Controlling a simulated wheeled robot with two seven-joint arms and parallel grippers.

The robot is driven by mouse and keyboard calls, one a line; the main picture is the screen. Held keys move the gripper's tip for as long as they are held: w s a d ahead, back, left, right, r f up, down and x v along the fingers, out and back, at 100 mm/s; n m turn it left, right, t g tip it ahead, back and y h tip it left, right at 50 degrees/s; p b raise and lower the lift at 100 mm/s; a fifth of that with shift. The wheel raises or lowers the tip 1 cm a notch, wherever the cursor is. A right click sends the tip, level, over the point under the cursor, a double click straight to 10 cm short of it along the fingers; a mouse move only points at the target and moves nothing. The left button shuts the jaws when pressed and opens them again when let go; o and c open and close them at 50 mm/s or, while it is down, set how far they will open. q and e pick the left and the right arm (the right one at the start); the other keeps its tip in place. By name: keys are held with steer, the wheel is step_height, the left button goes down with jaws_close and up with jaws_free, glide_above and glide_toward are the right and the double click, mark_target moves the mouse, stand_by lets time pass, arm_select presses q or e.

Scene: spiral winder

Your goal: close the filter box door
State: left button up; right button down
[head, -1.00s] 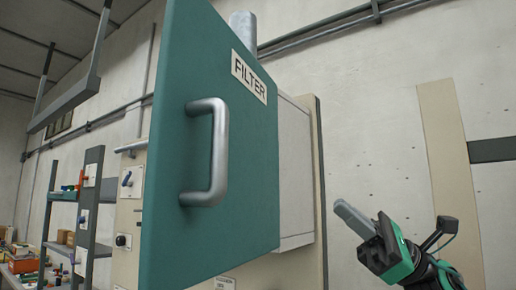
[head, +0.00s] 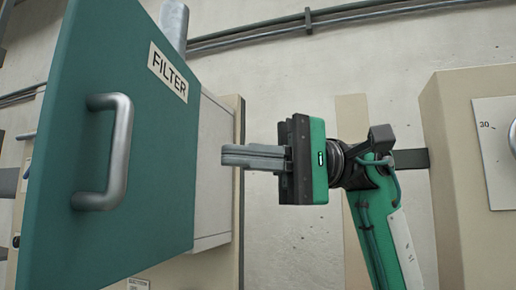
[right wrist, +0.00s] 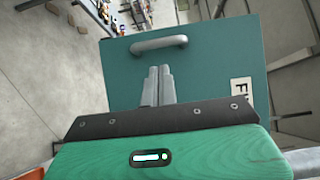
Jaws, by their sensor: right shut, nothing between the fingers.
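The filter box door (head: 135,150) is a green panel with a FILTER label (head: 168,70) and a grey bar handle (head: 118,150). It stands open, swung out from the pale filter box (head: 214,165) behind it. My right gripper (head: 226,156) is shut and empty, to the right of the door in the head view, with its fingers pointing left. In the right wrist view the door (right wrist: 220,70) and its handle (right wrist: 158,43) show beyond the closed fingertips (right wrist: 158,72). I cannot tell whether the fingertips touch the door. My left gripper is not in view.
A grey pipe (head: 174,22) rises behind the door top. A beige cabinet (head: 460,160) with a dial plate stands at the right. Cables (head: 290,28) run along the wall above.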

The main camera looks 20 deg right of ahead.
steer(key=p, duration=0.3)
glide_above(110, 197)
steer(key=w+d, duration=0.2)
steer(key=d, duration=0.2)
steer(key=shift+s+d, duration=0.1)
steer(key=shift+s, duration=0.1)
